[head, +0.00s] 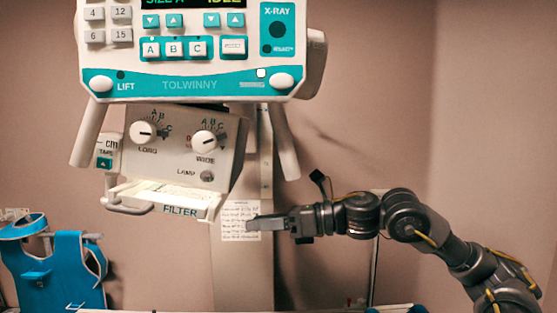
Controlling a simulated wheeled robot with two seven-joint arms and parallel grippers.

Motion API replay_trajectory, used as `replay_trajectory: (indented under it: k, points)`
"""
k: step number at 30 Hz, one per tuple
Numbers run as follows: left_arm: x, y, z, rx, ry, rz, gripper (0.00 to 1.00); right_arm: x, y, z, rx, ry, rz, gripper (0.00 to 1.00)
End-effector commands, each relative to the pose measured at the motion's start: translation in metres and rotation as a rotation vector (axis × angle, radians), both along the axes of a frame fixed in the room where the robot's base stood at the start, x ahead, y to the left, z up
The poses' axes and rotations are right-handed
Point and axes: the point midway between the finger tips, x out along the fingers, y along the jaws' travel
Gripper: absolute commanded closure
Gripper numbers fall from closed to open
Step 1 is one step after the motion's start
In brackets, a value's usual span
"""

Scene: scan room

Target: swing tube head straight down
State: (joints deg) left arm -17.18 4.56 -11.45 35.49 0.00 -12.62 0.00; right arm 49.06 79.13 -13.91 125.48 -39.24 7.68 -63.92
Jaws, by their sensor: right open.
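The tube head (190,50) hangs at the upper left of the head view, a white and teal box with a keypad, a display cut off by the top edge and grey side handles. Below it is the collimator box (180,152) with two white dials, a lamp button and a filter tray (165,196) at its lower edge. My right gripper (252,222) comes in from the right, points left and is open and empty. It is right of and below the filter tray, apart from the tube head in the picture. My left gripper is out of view.
A paper sheet with writing (238,233) is on the grey column (257,275) behind my right gripper. A teal strapped support (60,265) stands at the lower left. The wall at the right is bare.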

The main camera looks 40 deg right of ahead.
Motion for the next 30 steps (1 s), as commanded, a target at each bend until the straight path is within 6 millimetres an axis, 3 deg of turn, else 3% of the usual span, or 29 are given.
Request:
replay_trajectory:
  k: [2, 12, 30]
  points:
    - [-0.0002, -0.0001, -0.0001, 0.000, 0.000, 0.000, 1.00, 0.0000, -0.0002, 0.0004, 0.000, -0.001, 0.000, 0.56]
    - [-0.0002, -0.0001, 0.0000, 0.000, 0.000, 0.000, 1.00, 0.0001, -0.0005, 0.0010, 0.000, -0.002, -0.001, 1.00]
    - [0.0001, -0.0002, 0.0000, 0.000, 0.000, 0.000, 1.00, 0.0001, -0.0004, 0.0012, 0.000, -0.003, -0.001, 1.00]
